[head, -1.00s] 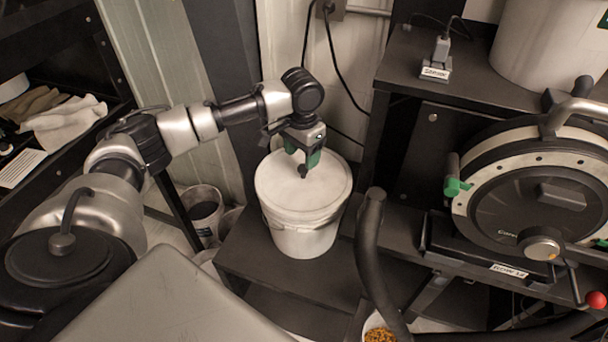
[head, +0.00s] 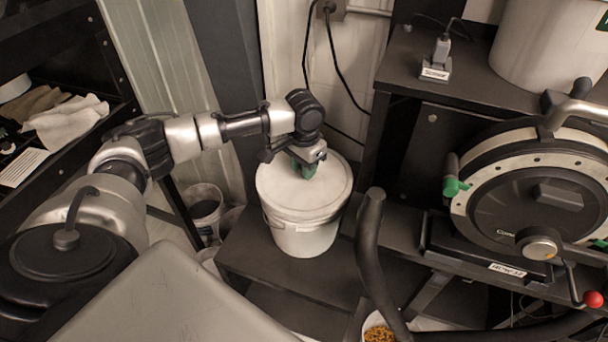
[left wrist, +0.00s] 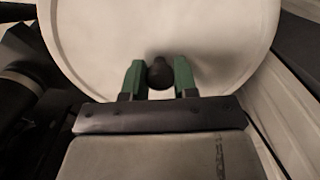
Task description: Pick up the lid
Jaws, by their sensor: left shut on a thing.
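The round white lid (head: 325,195) lies flat on top of the white bucket (head: 305,240) in the head view. It also fills much of the left wrist view (left wrist: 90,40). The lid has a dark knob (left wrist: 160,73). My left gripper (head: 304,170) is low over the lid, its green fingers on either side of the knob. It is shut on the knob, as the left wrist view shows its fingertips (left wrist: 160,78) there. The lid looks seated on the bucket, with no clear gap at the rim. My right gripper is not in view.
The bucket stands on a dark shelf (head: 245,258). A round seed meter (head: 535,200) with a red-knobbed crank is at the right. A black curved tube (head: 368,250) rises right of the bucket. Smaller buckets (head: 204,205) stand at the left.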

